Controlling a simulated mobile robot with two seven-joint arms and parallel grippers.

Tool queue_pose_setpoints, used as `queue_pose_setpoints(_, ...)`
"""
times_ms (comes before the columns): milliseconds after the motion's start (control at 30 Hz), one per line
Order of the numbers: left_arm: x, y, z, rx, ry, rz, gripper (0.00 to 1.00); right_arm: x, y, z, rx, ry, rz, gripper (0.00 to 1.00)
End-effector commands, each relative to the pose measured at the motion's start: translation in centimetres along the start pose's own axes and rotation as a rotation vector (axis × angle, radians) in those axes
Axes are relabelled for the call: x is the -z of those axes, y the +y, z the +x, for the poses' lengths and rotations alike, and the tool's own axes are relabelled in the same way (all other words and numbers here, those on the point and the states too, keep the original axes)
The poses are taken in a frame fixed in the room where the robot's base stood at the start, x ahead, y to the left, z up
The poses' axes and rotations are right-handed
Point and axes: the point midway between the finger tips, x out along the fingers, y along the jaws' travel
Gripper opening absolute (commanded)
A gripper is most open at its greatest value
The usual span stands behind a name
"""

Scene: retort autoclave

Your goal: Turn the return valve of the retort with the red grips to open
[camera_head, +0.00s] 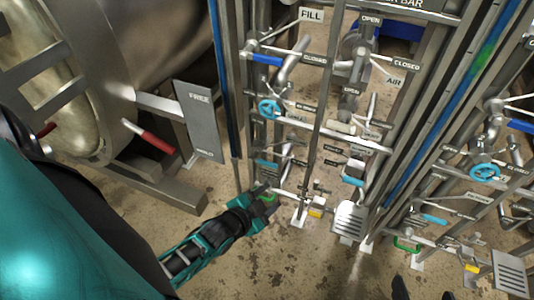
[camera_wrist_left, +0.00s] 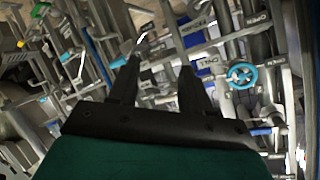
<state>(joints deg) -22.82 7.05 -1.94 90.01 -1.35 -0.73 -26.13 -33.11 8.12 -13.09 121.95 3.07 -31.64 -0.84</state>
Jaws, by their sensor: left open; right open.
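The red grip (camera_head: 155,142) shows on the large round steel retort (camera_head: 165,60) at the left. Beside the retort stands its pipe rack with several valves. I cannot read which valve is labelled return. My left gripper also shows in the wrist view (camera_wrist_left: 158,75), with its fingers apart and nothing between them. Two dark fingertips of my right gripper (camera_head: 424,291) show apart at the bottom edge, away from the rack.
The rack carries a blue handwheel (camera_head: 269,108), a blue lever (camera_head: 267,60) and a yellow part (camera_head: 316,211). A grey pedal plate (camera_head: 350,220) stands low at its right. A similar rack with a blue handwheel (camera_head: 485,173) is further right. The floor in front is clear.

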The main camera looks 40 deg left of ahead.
Motion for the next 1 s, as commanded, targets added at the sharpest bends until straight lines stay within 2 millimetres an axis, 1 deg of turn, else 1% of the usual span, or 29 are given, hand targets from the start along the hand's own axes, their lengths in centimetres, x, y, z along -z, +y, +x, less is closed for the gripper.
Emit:
queue_pose_setpoints(33, 0.3, 0.0, -0.3, -0.004, -0.001, -0.008, 0.49, 0.2, 0.0, -0.1, 0.0, 0.0, 0.0, 0.94)
queue_pose_setpoints(167, 0.4, 0.1, -0.4, -0.01, -0.004, -0.019, 0.49, 0.2, 0.0, -0.2, 0.0, 0.0, 0.0, 0.94)
queue_pose_setpoints(400, 0.3, 0.1, -0.3, -0.009, -0.004, -0.018, 0.49, 0.2, 0.0, -0.1, 0.0, 0.0, 0.0, 0.94)
queue_pose_setpoints(467, 0.0, 0.2, 0.0, -0.004, -0.002, -0.008, 0.49, -0.1, 0.0, 0.1, 0.0, 0.0, 0.0, 0.94)
queue_pose_setpoints(567, -1.8, 0.2, 1.6, 0.025, 0.01, 0.048, 0.49, -1.4, 0.0, 0.9, 0.001, 0.0, 0.0, 0.94)
queue_pose_setpoints(667, -4.9, -0.1, 4.6, 0.086, 0.029, 0.169, 0.49, -3.6, 0.1, 2.5, 0.003, 0.0, 0.001, 0.94)
queue_pose_setpoints(700, -6.3, -0.3, 6.0, 0.119, 0.037, 0.23, 0.49, -4.7, 0.1, 3.2, 0.004, -0.001, 0.001, 0.94)
queue_pose_setpoints(800, -9.7, -1.0, 9.4, 0.212, 0.049, 0.394, 0.49, -7.2, 0.2, 5.0, 0.007, 0.0, 0.002, 0.94)
queue_pose_setpoints(900, -12.5, -1.6, 12.2, 0.305, 0.045, 0.547, 0.49, -9.4, 0.2, 6.6, 0.01, 0.001, 0.002, 0.94)
queue_pose_setpoints(1000, -14.5, -2.1, 14.2, 0.386, 0.03, 0.675, 0.49, -11.1, 0.2, 7.8, 0.013, 0.002, 0.003, 0.94)
